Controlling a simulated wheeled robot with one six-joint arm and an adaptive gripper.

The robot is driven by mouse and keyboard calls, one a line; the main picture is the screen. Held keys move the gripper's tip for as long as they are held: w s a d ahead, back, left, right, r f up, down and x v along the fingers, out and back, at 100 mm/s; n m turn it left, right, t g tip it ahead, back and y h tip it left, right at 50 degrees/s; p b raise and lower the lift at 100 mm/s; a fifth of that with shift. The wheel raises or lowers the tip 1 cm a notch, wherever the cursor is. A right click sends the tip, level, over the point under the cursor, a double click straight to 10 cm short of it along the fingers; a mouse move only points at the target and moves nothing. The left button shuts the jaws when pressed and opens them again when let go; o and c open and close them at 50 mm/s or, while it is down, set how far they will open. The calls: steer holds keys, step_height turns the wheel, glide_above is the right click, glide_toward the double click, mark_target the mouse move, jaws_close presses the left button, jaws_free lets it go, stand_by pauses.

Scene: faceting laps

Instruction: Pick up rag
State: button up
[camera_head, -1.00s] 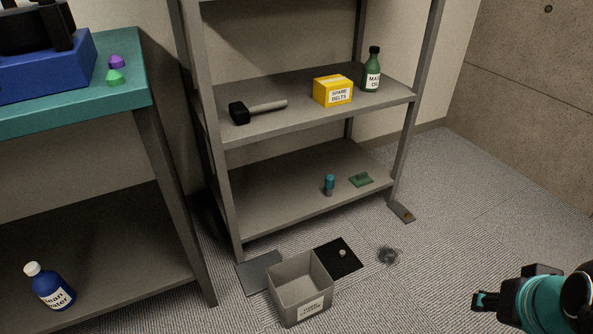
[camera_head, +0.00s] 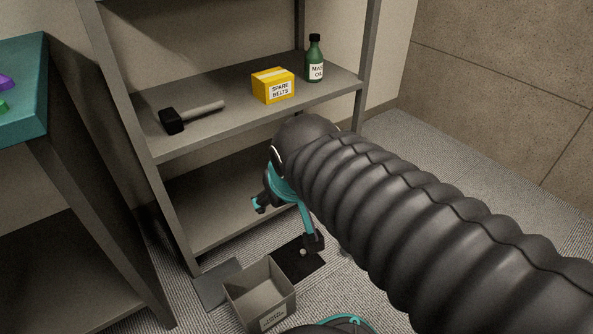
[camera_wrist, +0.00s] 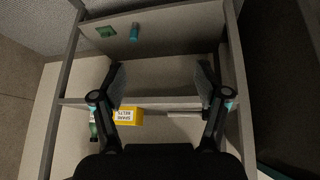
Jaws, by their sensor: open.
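The rag looks to be the small crumpled green piece (camera_wrist: 105,32) on the lower shelf, at the upper left of the wrist view. In the head view my arm hides it. My gripper (camera_wrist: 160,78) is open and empty, its two fingers spread wide in the wrist view. The rag lies beyond the left fingertip, apart from it. In the head view my gripper (camera_head: 286,222) is at the front of the shelf unit, above the floor mat.
A teal-topped cylinder (camera_wrist: 134,32) stands close beside the rag. The middle shelf holds a hammer (camera_head: 174,121), yellow belts box (camera_head: 273,87) and green bottle (camera_head: 315,60). A grey bin (camera_head: 256,299) and black mat (camera_head: 290,268) lie on the floor.

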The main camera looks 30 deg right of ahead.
steer(key=w+d+f+t+h+p, duration=0.1)
steer(key=w+d+t+h, duration=0.1)
steer(key=w+d, duration=0.95)
steer(key=w+d+f+t+h+p, duration=0.1)
steer(key=w+d, duration=0.7)
steer(key=w, duration=0.6)
steer(key=w+d+f+n+t+y, duration=0.1)
steer(key=w+d+f, duration=0.3)
steer(key=d+f, duration=0.35)
steer(key=w+d+f+n+t+y, duration=0.1)
steer(key=w+d+f, duration=0.4)
steer(key=f, duration=0.4)
steer(key=s+d+f+t+y+p, duration=0.1)
steer(key=s+d+f+y, duration=0.1)
steer(key=f, duration=0.6)
steer(key=s+d+f+t+y+p, duration=0.1)
steer(key=s+d+f+y, duration=0.15)
steer(key=f, duration=0.55)
steer(key=shift+h, duration=0.25)
steer(key=x, duration=0.4)
steer(key=b+x, duration=0.1)
steer(key=x, duration=0.3)
steer(key=shift+w+d+f, duration=0.15)
steer(key=shift+w+d, duration=0.05)
steer(key=shift+w, duration=0.1)
steer(key=x, duration=0.3)
steer(key=b+x, duration=0.1)
steer(key=shift+w+a+f, duration=0.1)
steer(key=shift+a+f, duration=0.2)
steer(key=shift+w, duration=0.35)
